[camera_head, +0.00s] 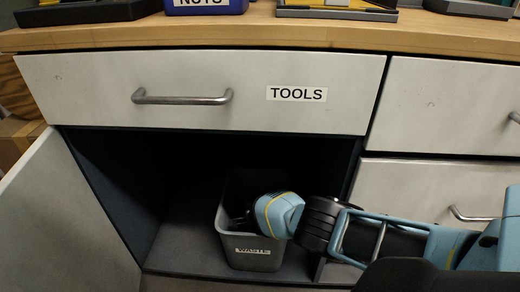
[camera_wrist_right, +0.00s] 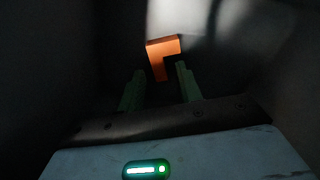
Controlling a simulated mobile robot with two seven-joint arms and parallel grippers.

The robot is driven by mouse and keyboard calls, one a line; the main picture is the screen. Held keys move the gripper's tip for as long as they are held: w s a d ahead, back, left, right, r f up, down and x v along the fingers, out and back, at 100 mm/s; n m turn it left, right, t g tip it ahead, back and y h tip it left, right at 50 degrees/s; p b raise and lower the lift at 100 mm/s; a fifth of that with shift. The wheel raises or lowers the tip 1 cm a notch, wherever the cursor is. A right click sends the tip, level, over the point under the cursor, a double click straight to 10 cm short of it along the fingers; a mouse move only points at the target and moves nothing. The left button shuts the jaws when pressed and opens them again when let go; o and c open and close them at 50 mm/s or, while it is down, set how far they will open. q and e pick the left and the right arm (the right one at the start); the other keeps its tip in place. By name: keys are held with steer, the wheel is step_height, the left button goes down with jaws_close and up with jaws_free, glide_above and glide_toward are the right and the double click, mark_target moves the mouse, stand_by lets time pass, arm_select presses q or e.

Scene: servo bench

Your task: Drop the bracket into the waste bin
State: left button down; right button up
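The grey waste bin (camera_head: 243,262), with a WASTE label, stands in the open cabinet below the TOOLS drawer. My right arm comes in from the right, and its hand reaches over the bin's rim, with the fingers hidden inside in the head view. In the right wrist view my right gripper (camera_wrist_right: 160,88) is open, with a gap between its two greenish fingers. The orange L-shaped bracket (camera_wrist_right: 162,48) shows beyond the fingertips against dark grey surfaces, seemingly inside the bin and apart from the fingers. The bracket is hidden in the head view. My left gripper is not in view.
The cabinet door (camera_head: 70,225) hangs open at the left. The closed TOOLS drawer (camera_head: 200,75) is just above the opening. The wooden worktop (camera_head: 240,33) holds a blue NUTS bin (camera_head: 205,5) and other items at its top edge. The cabinet floor left of the bin is clear.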

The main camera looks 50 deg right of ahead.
steer(key=shift+r, duration=0.1)
steer(key=shift+r+p, duration=0.45)
steer(key=shift+p, duration=0.3)
step_height(320, 180, up, 12)
steer(key=p, duration=0.8)
steer(key=shift+p, duration=0.4)
